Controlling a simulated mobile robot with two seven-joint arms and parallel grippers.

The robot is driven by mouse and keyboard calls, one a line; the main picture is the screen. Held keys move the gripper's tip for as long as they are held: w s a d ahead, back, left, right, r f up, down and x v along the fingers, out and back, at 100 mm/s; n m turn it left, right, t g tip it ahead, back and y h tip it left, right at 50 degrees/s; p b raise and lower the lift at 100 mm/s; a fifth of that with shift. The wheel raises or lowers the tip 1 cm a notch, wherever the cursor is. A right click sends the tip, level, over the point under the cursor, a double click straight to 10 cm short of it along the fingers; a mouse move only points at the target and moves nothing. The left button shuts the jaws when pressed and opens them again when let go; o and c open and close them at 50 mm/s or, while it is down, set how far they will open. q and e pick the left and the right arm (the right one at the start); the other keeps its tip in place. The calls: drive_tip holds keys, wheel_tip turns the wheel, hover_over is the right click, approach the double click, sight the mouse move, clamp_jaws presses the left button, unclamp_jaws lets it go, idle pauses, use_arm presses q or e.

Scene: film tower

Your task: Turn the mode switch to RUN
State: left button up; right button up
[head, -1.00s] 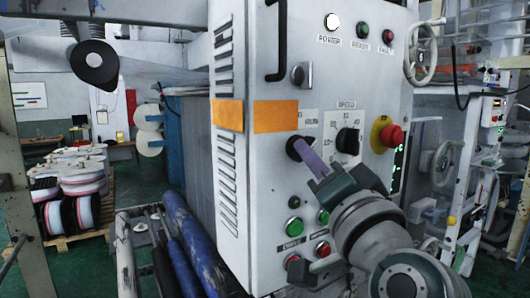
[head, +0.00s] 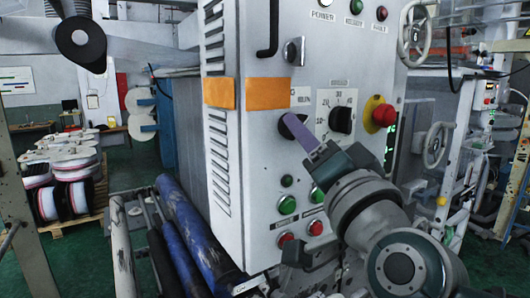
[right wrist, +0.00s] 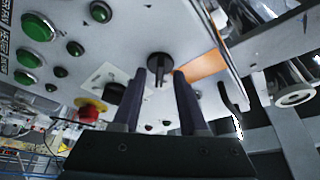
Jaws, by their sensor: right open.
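The mode switch (head: 289,126) is a round black knob on the front of the grey control cabinet (head: 265,205), partly hidden behind my finger in the head view. Its position lettering is too small and covered to read. In the right wrist view the knob (right wrist: 160,64) shows a raised grip bar pointing toward the fingers. My right gripper (head: 293,123) is open at the knob, coming from lower right. In the right wrist view its two dark fingers (right wrist: 160,75) stand on either side of the knob's bar. I cannot tell whether they touch it. My left gripper is not in view.
A black speed dial (head: 341,120) and a red emergency stop on a yellow collar (head: 381,114) sit right of the switch. Green push buttons (head: 287,205) and red ones (head: 286,240) are below. A metal latch (head: 293,52) is above. Rollers (head: 185,230) lie at left.

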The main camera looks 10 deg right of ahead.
drive_tip(key=b+v, duration=0.3)
drive_tip(key=v, duration=0.6)
drive_tip(key=shift+b, duration=0.3)
drive_tip(key=s+a+f+n+g+y+p, duration=0.3)
drive_tip(key=s+a+f+n+g+p, duration=0.1)
drive_tip(key=s+f+n+g, duration=0.4)
drive_tip(key=s+d+f+n+g+h+p, duration=0.1)
drive_tip(key=s+d+f+g+h, duration=0.1)
drive_tip(key=s, duration=0.5)
drive_tip(key=s+d+f+n+g+h+p, duration=0.1)
drive_tip(key=s+d+f+n+g+p, duration=0.1)
drive_tip(key=s+d+f+g, duration=0.2)
drive_tip(key=s+d+g, duration=0.1)
drive_tip(key=s+g, duration=0.2)
drive_tip(key=shift+s+d+f+h, duration=0.2)
drive_tip(key=shift+s+f+h, duration=0.05)
drive_tip(key=shift+h, duration=0.15)
